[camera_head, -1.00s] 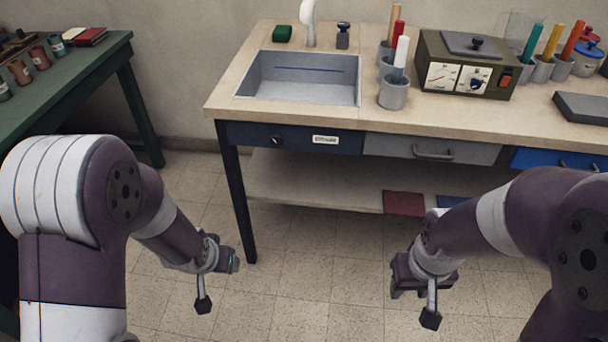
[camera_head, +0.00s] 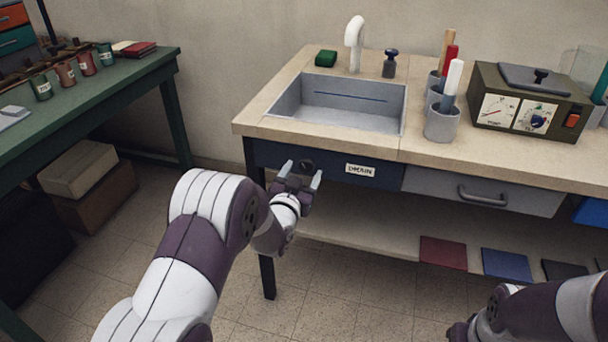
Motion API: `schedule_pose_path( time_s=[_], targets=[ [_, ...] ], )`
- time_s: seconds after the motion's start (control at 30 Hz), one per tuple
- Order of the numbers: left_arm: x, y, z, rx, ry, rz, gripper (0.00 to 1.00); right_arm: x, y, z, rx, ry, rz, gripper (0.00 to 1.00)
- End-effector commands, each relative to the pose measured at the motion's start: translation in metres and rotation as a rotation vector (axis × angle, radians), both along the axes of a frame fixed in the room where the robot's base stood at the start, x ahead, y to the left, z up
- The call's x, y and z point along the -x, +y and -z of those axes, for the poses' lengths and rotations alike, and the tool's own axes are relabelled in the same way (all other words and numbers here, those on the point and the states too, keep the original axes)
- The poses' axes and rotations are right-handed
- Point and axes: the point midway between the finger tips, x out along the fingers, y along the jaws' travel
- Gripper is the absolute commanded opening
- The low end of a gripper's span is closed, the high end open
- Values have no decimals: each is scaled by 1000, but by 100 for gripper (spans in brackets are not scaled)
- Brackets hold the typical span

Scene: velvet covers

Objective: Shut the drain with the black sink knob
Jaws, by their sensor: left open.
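The black sink knob (camera_head: 307,164) sits on the dark blue front panel under the sink, left of a white label (camera_head: 360,170) that seems to read DRAIN. My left gripper (camera_head: 301,173) is open in front of the panel, one pale finger on each side of the knob in the picture. I cannot tell whether the fingers touch it. The gripper hides part of the knob's surroundings. The grey sink basin (camera_head: 345,104) is above; its drain is not visible. Part of my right gripper (camera_head: 459,332) shows low at the bottom right, and its fingers are not clear.
A white faucet (camera_head: 355,42), a dark bottle (camera_head: 390,64) and a green sponge (camera_head: 326,57) stand behind the basin. Grey cups (camera_head: 441,124) with tools stand to its right. A drawer (camera_head: 484,193) is right of the panel. A green table (camera_head: 110,92) stands at left.

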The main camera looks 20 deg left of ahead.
Motion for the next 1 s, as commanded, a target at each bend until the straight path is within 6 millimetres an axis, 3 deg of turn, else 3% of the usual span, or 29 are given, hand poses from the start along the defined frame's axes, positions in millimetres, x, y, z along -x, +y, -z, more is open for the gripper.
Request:
schedule_pose_path(
  time_s=[0.13,0.4,0.57,0.6,1.0],
  targets=[
    [-14,-1,1,0,0,0,67,0,0,3,0,0,0,43],
    [-16,-1,0,0,2,0,67,0,0,3,0,0,0,43],
    [-16,-1,0,0,2,0,15,0,0,3,0,0,0,43],
    [-16,-1,0,0,2,1,11,0,0,3,0,0,0,43],
    [-15,-1,0,74,4,1,11,0,0,4,0,0,0,43]
  ],
)
